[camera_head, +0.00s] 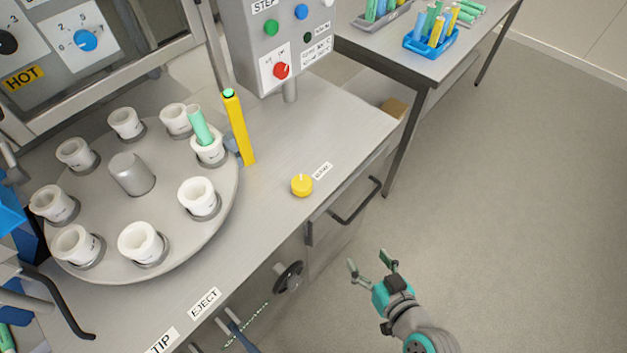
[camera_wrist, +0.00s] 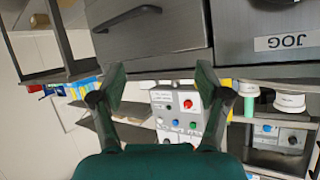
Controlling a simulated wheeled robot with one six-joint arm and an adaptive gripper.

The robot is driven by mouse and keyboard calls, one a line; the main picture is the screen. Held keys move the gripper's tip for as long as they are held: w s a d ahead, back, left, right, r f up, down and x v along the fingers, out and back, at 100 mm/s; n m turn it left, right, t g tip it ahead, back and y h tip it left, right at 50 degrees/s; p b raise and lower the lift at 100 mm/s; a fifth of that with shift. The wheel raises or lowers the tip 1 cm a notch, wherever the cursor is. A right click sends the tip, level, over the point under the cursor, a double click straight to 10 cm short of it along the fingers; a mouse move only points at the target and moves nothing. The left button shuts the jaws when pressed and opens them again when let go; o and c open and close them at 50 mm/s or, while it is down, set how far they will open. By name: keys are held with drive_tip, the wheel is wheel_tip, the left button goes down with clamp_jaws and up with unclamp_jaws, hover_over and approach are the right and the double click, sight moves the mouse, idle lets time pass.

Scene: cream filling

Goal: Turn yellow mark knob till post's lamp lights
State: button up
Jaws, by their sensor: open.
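The yellow knob (camera_head: 302,185) stands on the grey counter top beside a small white label, whose text is too small to read surely. The yellow post (camera_head: 240,130) stands upright at the edge of the turntable, with a small bright green lamp (camera_head: 229,93) on its top. My gripper (camera_head: 371,264) is open and empty, off the counter's front side and below right of the knob in the head view. In the wrist view my gripper (camera_wrist: 160,85) has its fingers wide apart with nothing between them. I cannot make out the knob in the wrist view.
A round turntable (camera_head: 125,200) carries several white cups; one cup (camera_head: 209,150) beside the post holds a green tube (camera_head: 200,126). A control box (camera_head: 283,45) stands behind. A drawer handle (camera_head: 357,203) and a dark handwheel (camera_head: 288,277) stick out from the counter front. Floor at right is clear.

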drive_tip(key=w+a+r+n+g+y, duration=0.1)
drive_tip(key=w+a+r+n+y, duration=0.3)
drive_tip(key=w, duration=0.3)
drive_tip(key=n+g+y, duration=0.2)
drive_tip(key=n+g, duration=0.1)
drive_tip(key=n, duration=0.1)
approach(304, 185)
drive_tip(key=x, duration=1.1)
drive_tip(key=shift+w+d, duration=0.1)
drive_tip(key=c, duration=1.2)
drive_tip(key=shift+o, duration=0.2)
